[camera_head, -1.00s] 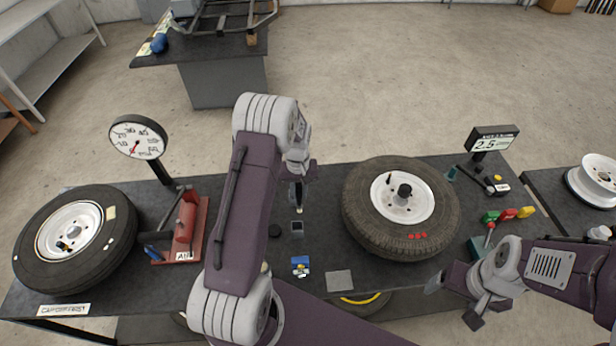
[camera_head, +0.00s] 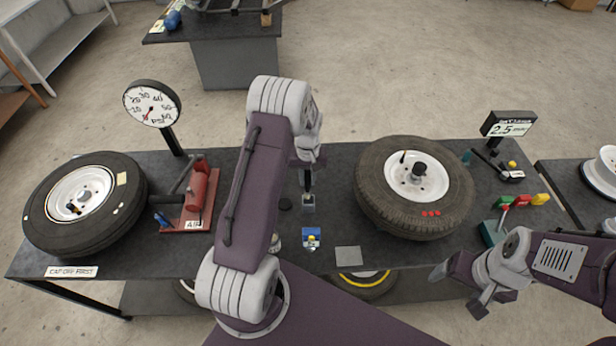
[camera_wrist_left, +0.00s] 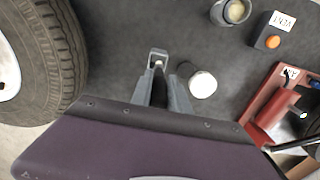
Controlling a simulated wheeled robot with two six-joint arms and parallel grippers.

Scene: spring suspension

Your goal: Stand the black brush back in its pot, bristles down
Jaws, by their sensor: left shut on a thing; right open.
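My left gripper (camera_head: 307,178) points down over the middle of the bench and is shut on the black brush (camera_wrist_left: 160,92). Only a short dark part of the brush shows between the fingers (camera_wrist_left: 163,92) in the left wrist view. My right gripper (camera_head: 459,290) is open and empty at the bench's front right.
A tyre (camera_head: 385,205) lies right of the pot, another (camera_head: 115,220) at far left. A red tool (camera_head: 197,190) and a pressure gauge (camera_head: 152,103) stand left.

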